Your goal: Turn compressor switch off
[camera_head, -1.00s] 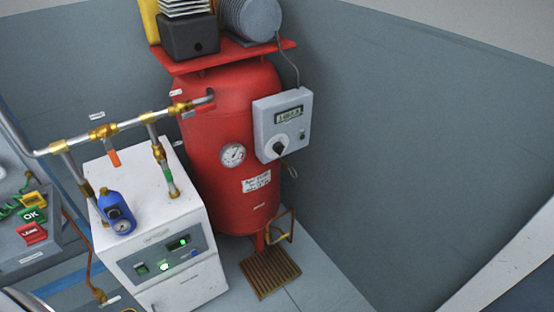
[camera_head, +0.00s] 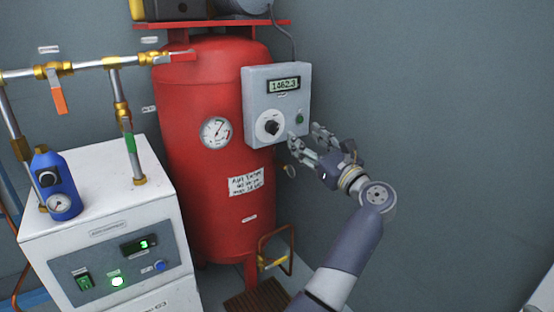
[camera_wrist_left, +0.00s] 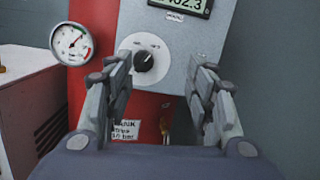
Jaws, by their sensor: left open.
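The compressor switch is a black rotary knob (camera_head: 271,127) on a white round dial, low on the front of the grey control box (camera_head: 257,95). The box is at the right side of the red tank (camera_head: 200,180). My left gripper (camera_head: 305,138) is open, just right of the knob in the head view. In the left wrist view the knob (camera_wrist_left: 144,61) shows between the open fingers, nearer the left one. The gripper holds nothing. I cannot tell whether a fingertip touches the box. My right gripper is in neither current view.
A pressure gauge (camera_head: 216,132) is on the tank. A white dryer cabinet (camera_head: 100,230) and brass-jointed pipes stand at left. The grey wall at right is bare.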

